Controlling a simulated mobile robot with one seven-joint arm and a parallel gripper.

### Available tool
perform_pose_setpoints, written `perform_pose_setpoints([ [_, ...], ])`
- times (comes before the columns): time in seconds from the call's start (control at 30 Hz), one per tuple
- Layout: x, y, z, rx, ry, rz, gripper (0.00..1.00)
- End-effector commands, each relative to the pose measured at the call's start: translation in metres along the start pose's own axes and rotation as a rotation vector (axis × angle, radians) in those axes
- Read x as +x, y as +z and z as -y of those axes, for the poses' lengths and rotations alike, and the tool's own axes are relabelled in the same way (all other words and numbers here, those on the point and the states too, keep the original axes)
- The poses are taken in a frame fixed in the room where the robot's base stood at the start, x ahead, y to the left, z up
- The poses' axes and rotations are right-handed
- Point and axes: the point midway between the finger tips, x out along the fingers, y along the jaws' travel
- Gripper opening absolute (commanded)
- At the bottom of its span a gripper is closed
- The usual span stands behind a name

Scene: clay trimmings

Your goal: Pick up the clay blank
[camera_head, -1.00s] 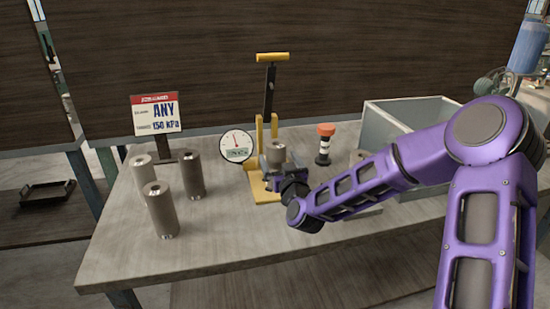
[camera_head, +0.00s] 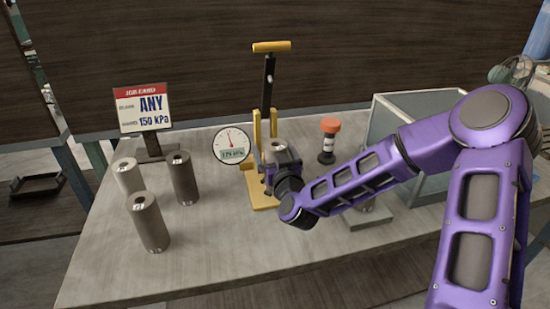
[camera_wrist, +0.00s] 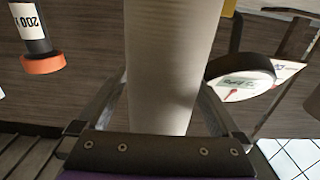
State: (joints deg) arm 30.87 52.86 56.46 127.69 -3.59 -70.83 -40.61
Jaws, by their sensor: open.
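A grey-beige cylinder, apparently the clay blank (camera_head: 278,147), stands upright on the yellow-framed press (camera_head: 262,195). Its lower part is hidden by my gripper (camera_head: 278,160) in the head view. In the wrist view the blank (camera_wrist: 170,60) stands between my two fingers, one on each side. My gripper is open; whether either finger touches the blank I cannot tell. Three more cylinders stand at the left of the table: a pale one (camera_head: 128,177), a dark one (camera_head: 184,178) and a grey-brown one (camera_head: 149,222).
A round gauge (camera_head: 231,146) is just left of the press. A job card (camera_head: 143,106) reads "ANY" and "150 kPa". An orange-topped black-and-white post (camera_head: 328,142) and a grey open bin (camera_head: 432,112) are to the right. A grey plate (camera_head: 368,218) lies partly behind my arm.

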Motion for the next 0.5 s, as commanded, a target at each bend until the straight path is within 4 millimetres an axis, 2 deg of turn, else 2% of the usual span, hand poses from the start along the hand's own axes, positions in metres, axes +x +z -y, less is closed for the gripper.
perform_pose_setpoints([
  [0.37, -0.0023, 0.0, 0.0016, 0.0, 0.0, 0.0, 1.0],
  [0.5, -0.0022, 0.0, 0.0016, 0.0, 0.0, 0.0, 0.75],
])
